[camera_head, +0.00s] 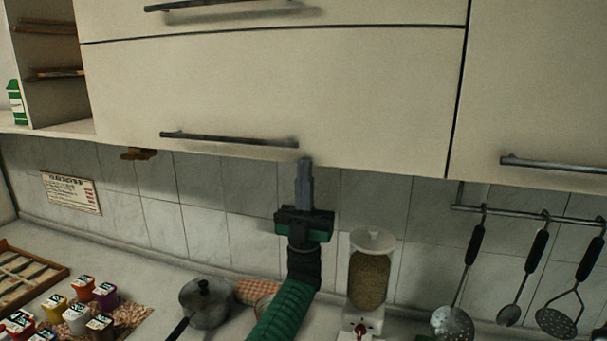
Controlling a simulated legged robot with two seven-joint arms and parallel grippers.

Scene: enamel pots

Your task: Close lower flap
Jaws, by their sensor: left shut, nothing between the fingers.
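The lower flap (280,95) is a wide cream cabinet front with a dark bar handle (240,138) near its bottom edge. It hangs down and looks flush or nearly flush with the fronts around it; a thin dark seam separates it from the upper flap (330,12). My left gripper (305,162) points up, shut and empty, with its fingertips at the flap's bottom edge, right of the handle. I cannot tell whether they touch it. My right gripper is not in view.
Below are a lidded pot (207,303), a glass dispenser (370,275) and several colourful jars (76,318) on the counter. Utensils, including a skimmer (453,320), hang from a rail (520,213) at right. An open shelf (50,105) is at left. The tiled wall is close behind.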

